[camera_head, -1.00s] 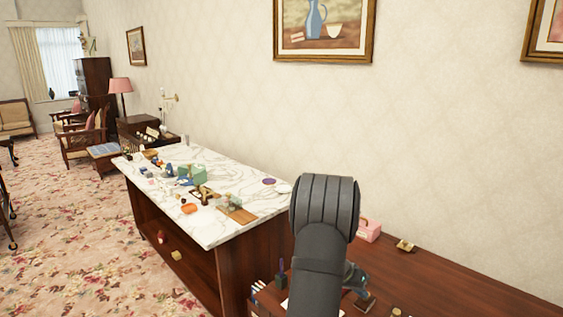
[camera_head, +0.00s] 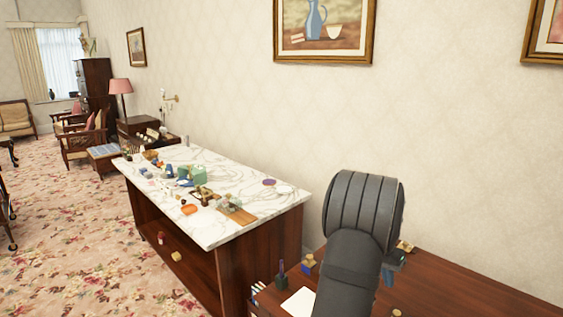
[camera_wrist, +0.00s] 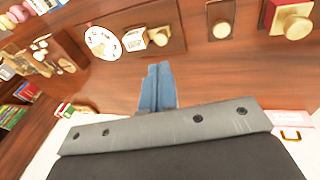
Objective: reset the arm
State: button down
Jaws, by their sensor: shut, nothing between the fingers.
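My gripper (camera_wrist: 158,88) shows in the wrist view as a pair of blue fingers held together, with nothing between them. It hangs over the brown wooden surface (camera_wrist: 200,72), apart from the objects around it. In the head view my dark arm stands at the right, in front of the wooden desk (camera_head: 470,285), and hides most of the gripper. Only a small bluish part shows beside the arm.
A marble-topped counter (camera_head: 235,233) with many small items stands left of the arm. A dark pen cup (camera_head: 281,281) and a white sheet (camera_head: 299,302) lie near the arm. The wrist view shows a round white dial (camera_wrist: 102,42) and several knobs. The desk's right part is mostly clear.

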jog(key=d+r+t+y, duration=0.1)
jog(key=d+r+y, duration=0.2)
jog(key=d+r, duration=0.15)
notch_tip(320, 180, down, 7)
jog(key=shift+s+f, duration=0.15)
jog(key=shift+s, duration=0.1)
dwell(1.5)
